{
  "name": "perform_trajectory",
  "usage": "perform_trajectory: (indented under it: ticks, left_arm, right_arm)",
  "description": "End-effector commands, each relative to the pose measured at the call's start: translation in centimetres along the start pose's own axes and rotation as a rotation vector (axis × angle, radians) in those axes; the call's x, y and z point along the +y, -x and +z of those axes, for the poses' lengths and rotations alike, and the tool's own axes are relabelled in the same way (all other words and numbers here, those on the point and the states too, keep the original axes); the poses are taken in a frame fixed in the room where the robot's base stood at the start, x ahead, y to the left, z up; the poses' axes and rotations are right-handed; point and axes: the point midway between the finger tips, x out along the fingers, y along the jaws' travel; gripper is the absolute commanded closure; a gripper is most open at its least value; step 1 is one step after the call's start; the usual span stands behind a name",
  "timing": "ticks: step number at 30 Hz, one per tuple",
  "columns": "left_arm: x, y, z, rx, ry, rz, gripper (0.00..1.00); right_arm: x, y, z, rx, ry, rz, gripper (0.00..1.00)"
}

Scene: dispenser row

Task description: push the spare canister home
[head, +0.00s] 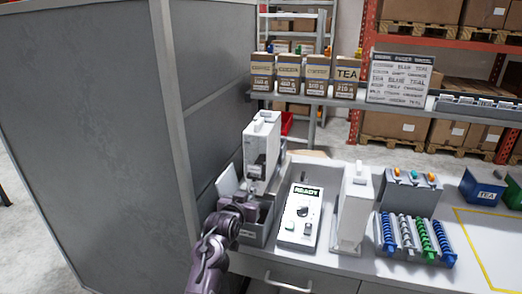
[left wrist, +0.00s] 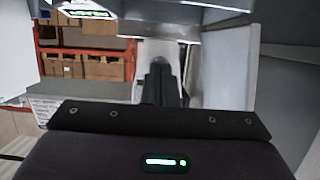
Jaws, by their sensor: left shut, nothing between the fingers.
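A tall white canister (head: 262,133) stands upright in a grey dock (head: 255,236) at the left end of the counter, beside the grey partition. My left gripper (head: 257,172) is shut and empty, in front of this canister's near side; I cannot tell whether it touches. In the left wrist view the closed dark fingers (left wrist: 161,82) point at a pale surface. A second white canister (head: 353,208) stands upright farther right on the counter. Which one is the spare is not marked. My right gripper is not in view.
A control box (head: 299,215) reading READY stands between the canisters. Right of them are a grey unit (head: 409,192) and a rack of coloured coils (head: 415,236). A shelf behind holds labelled bags (head: 317,77). The yellow-outlined area (head: 490,250) is clear.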

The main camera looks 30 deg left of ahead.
Motion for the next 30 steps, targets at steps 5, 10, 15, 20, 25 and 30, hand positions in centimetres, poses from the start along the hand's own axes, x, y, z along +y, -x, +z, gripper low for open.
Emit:
perform_trajectory:
  ticks: [5, 10, 15, 20, 25, 30]
  left_arm:
    - [0.0, -0.8, -0.2, 0.000, 0.000, 0.000, 1.00]
    - [0.0, -1.4, -0.4, -0.001, -0.001, 0.000, 1.00]
    - [0.0, -1.6, -0.5, -0.001, 0.000, 0.000, 1.00]
    - [0.0, -1.7, -0.6, -0.001, -0.001, 0.000, 1.00]
    - [0.0, -1.8, -0.6, -0.002, -0.001, 0.000, 1.00]
    - [0.0, -0.4, -0.3, -0.003, -0.001, 0.000, 1.00]
  right_arm:
    - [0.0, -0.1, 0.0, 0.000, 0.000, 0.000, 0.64]
    - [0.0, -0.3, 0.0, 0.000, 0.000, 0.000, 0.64]
    - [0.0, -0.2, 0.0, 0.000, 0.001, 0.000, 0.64]
    - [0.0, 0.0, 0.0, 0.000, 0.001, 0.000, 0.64]
    - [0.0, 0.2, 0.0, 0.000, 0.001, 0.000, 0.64]
    - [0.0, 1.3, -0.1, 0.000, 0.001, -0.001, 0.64]
